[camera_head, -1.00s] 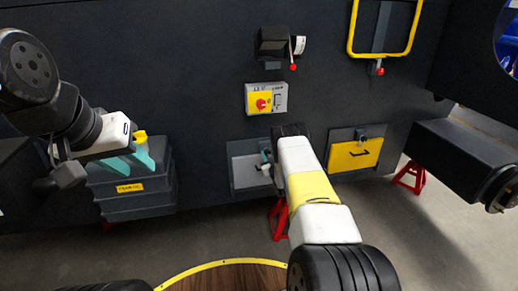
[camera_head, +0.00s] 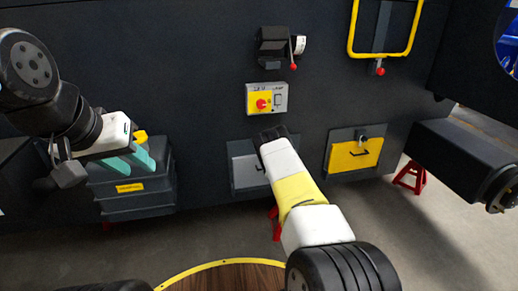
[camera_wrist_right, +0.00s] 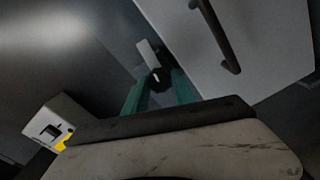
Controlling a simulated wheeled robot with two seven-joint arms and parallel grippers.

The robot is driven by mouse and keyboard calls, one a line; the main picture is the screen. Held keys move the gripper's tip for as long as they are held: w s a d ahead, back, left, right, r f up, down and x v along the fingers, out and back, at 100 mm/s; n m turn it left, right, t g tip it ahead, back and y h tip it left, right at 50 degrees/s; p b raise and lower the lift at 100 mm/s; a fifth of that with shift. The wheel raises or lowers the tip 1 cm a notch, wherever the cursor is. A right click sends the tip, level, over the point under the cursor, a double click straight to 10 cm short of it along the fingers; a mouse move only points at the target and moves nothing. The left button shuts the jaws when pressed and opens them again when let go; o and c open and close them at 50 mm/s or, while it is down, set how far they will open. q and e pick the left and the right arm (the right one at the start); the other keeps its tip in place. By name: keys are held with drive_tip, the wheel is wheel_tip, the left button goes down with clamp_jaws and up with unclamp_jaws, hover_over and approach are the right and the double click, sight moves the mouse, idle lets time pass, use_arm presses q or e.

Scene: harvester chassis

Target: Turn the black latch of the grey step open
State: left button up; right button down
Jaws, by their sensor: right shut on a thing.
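The grey step (camera_head: 246,170) is set low in the dark chassis wall in the head view, partly covered by my right arm. The right wrist view shows its pale panel (camera_wrist_right: 255,75) with a dark bar handle (camera_wrist_right: 222,40). The black latch (camera_wrist_right: 160,76) sits by the panel's edge, next to a small pale plate. My right gripper (camera_wrist_right: 157,84) is shut on the latch, with teal fingers on either side of it. In the head view its fingers and the latch are hidden behind the arm. My left gripper (camera_head: 130,162) is open and empty, at the far left.
A dark grey case (camera_head: 135,190) with a yellow label stands behind my left gripper. A switch box (camera_head: 266,99) with a red knob is above the grey step. A yellow step (camera_head: 354,154) is to the right. A dark beam (camera_head: 455,160) juts out at far right.

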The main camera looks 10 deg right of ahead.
drive_tip(key=shift+f+n, duration=0.15)
drive_tip(key=shift+n, duration=0.75)
drive_tip(key=c, duration=1)
unclamp_jaws()
drive_tip(key=shift+c, duration=0.2)
drive_tip(key=s, duration=0.8)
drive_tip(key=shift+d, duration=0.15)
drive_tip(key=shift+w, duration=0.1)
